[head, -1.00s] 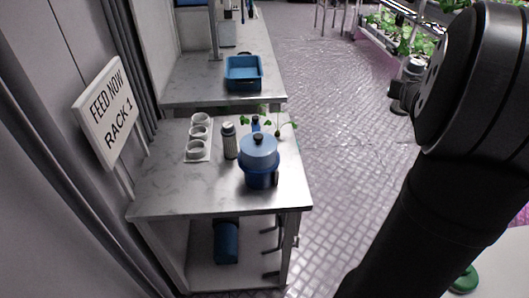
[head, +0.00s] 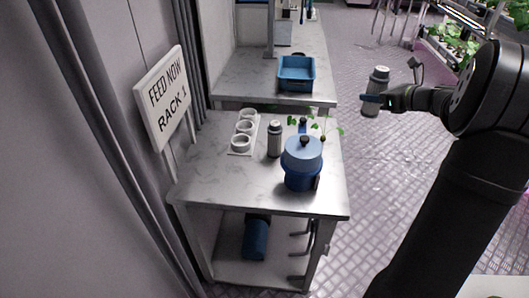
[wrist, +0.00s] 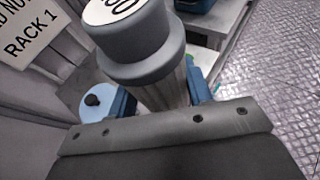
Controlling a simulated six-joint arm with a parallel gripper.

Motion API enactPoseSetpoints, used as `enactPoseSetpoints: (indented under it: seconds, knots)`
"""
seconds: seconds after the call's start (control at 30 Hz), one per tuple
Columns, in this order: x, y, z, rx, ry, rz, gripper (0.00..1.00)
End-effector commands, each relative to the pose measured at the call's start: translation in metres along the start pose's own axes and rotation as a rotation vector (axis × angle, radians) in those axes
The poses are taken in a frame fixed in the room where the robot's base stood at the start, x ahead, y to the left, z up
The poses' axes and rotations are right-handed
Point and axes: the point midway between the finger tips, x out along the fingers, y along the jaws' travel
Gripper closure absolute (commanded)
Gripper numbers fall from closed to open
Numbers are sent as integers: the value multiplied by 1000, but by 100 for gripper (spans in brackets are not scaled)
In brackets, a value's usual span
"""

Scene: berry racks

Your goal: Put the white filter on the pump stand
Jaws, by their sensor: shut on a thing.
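My gripper (head: 374,99) is shut on a grey bottle (head: 377,78) and holds it upright in the air, to the right of the metal benches. In the wrist view the same bottle (wrist: 150,50) stands between my blue fingers, and its pale top bears dark marks. I cannot pick out a white filter or a pump stand for certain. On the near bench a white holder (head: 233,151) carries three white round cups (head: 241,142). A second grey bottle (head: 275,140) and a blue lidded pot (head: 300,178) stand to their right.
The near bench (head: 215,180) has bare room at its front left. Seedlings (head: 323,138) stand behind the pot. A blue tray (head: 296,88) sits on the far bench. A "FEED NOW RACK 1" sign (head: 165,98) stands at the left. The floor between is clear.

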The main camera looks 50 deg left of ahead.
Motion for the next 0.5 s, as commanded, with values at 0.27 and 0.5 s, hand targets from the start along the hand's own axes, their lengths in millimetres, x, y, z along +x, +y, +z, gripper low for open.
enactPoseSetpoints:
  seconds: [0.27, 0.5]
  knots:
    - [36, 0, -88, 8, 2, 0, 81]
    - [53, -1, -128, 2, 0, -3, 81]
